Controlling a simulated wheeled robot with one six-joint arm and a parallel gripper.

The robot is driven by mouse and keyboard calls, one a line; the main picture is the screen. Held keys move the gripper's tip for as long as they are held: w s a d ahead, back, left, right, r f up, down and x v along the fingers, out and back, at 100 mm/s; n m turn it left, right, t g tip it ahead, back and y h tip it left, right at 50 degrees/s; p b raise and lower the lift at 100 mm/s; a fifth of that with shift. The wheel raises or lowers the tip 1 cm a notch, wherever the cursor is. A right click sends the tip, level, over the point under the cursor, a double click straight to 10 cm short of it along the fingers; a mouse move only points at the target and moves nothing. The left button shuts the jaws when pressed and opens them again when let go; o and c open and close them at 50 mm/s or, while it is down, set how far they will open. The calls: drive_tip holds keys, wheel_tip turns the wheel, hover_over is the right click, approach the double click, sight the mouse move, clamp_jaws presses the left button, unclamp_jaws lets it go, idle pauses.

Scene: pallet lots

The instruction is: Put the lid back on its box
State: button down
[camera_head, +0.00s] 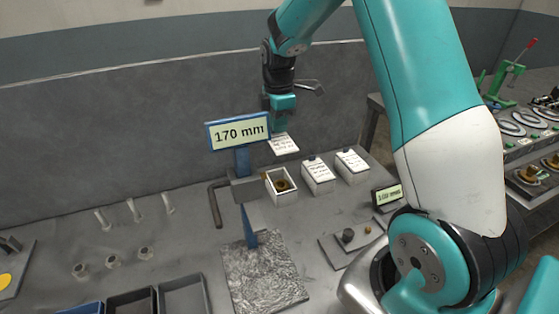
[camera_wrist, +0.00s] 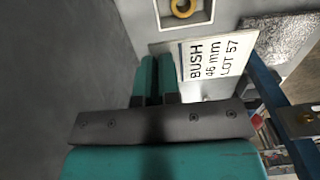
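A white lid (camera_head: 284,143) with a printed label hangs in the air just under my gripper (camera_head: 281,110), behind and above an open white box (camera_head: 281,197). In the wrist view the lid (camera_wrist: 222,58) reads "BUSH 46 mm LOT 57". The fingers (camera_wrist: 156,75) are close together at the lid's left edge and appear shut on it; the exact contact is hidden. The open box stands upright on the bench with a brass-coloured ring (camera_head: 281,185) inside. The box wall (camera_wrist: 202,24) and ring (camera_wrist: 183,7) also show at the top of the wrist view.
Two lidded boxes (camera_head: 318,177) (camera_head: 352,166) stand right of the open box. A blue-framed "170 mm" sign (camera_head: 239,132) on a blue post (camera_head: 249,227) stands close left. A vise-like grey fixture (camera_head: 246,189) is beside the open box. Trays (camera_head: 183,296) line the front left.

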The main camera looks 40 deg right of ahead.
wheel_tip(320, 180, down, 11)
drive_tip(key=shift+f+p, duration=0.2)
drive_tip(key=shift+p, duration=0.35)
drive_tip(key=shift+f+b, duration=0.4)
drive_tip(key=shift+f, duration=0.25)
drive_tip(key=c, duration=1.3)
unclamp_jaws()
drive_tip(key=shift+r, duration=0.1)
wheel_tip(320, 180, up, 13)
drive_tip(key=shift+r+b, duration=0.1)
drive_tip(key=shift+b, duration=0.45)
